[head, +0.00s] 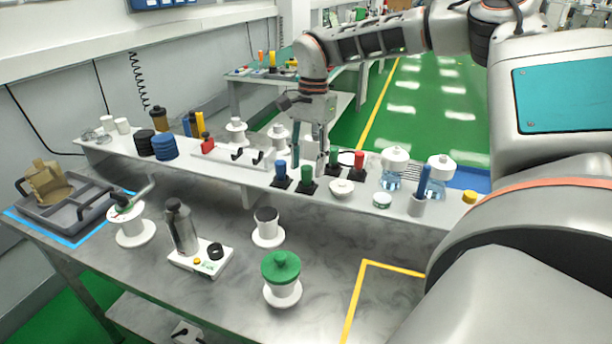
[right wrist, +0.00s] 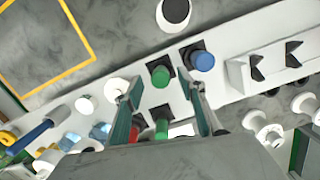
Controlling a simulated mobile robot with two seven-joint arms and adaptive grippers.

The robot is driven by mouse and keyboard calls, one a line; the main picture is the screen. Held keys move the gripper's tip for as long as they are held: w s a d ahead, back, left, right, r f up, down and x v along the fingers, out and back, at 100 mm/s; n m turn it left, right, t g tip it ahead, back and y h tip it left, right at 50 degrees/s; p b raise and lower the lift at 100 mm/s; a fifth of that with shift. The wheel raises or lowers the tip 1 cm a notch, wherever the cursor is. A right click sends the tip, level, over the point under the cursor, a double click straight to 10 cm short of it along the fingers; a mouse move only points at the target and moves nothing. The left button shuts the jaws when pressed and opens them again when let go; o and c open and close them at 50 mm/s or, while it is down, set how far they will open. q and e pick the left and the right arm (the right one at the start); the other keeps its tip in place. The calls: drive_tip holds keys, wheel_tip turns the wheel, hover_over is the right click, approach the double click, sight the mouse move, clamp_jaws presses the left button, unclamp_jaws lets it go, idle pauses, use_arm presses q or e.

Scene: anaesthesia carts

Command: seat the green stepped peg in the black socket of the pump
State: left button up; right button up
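Two green pegs stand upright in black square holders on the raised shelf; I cannot tell which one is the stepped peg. The front green peg (head: 307,177) also shows in the right wrist view (right wrist: 160,75); the rear green peg (head: 333,157) is partly hidden there. My right gripper (head: 309,164) points down, open and empty, above the holders. In the right wrist view, the front green peg appears between its fingertips (right wrist: 157,90), apart from both. The pump (head: 190,262) is a white base with a grey bottle and a black round socket (head: 216,251) on the lower table. My left gripper is not in view.
A blue peg (head: 281,171) and a red peg (head: 358,161) stand close beside the green ones. A white knob (head: 341,187) and clear bottles (head: 392,178) are to the right.

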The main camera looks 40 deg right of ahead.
drive_tip(key=shift+a+f, duration=0.15)
drive_tip(key=shift+f, duration=1.1)
drive_tip(key=c, duration=1)
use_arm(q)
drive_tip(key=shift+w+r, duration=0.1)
use_arm(e)
drive_tip(key=shift+r, duration=0.15)
